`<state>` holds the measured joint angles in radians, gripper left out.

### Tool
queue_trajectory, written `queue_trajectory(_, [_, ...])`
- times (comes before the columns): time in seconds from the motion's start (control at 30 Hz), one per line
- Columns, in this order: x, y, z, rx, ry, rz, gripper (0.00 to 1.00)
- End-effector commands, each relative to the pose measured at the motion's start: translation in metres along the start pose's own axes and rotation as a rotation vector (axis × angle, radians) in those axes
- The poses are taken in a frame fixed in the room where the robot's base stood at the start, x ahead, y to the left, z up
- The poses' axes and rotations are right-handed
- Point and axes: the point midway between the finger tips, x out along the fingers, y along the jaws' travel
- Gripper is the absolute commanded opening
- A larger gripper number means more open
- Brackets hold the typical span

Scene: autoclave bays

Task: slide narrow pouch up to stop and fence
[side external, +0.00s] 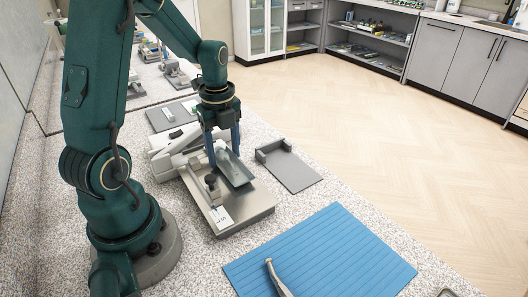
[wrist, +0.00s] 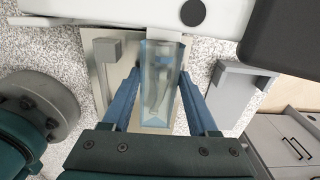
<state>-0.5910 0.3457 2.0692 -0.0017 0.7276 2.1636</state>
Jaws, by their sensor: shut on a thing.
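The narrow pouch (wrist: 160,85) is a pale blue, see-through pouch with a long curved instrument inside. In the side view the pouch (side external: 237,172) is under my gripper, over a metal-grey base plate (side external: 250,208), slightly tilted in the picture. My gripper (side external: 224,157) is shut on it, with one blue finger along each long side. The grip also shows in the wrist view (wrist: 160,98). A grey plate (side external: 292,172) with a raised L-shaped edge (side external: 270,148) lies to the right, apart from the pouch. I cannot tell whether the pouch touches the base plate.
A white machine (side external: 165,150) stands beside the base plate. A dark round knob (side external: 211,179) and small blocks stand on the base plate's left part. A blue ribbed mat (side external: 325,258) with a metal instrument (side external: 276,277) lies in front. Speckled counter is free between mat and grey plate.

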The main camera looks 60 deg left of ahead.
Motion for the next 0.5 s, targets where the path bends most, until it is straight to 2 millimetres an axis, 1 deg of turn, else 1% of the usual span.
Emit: queue_trajectory(0.5, [-0.0001, 0.0001, 0.0064, -0.001, 0.000, -0.001, 0.00])
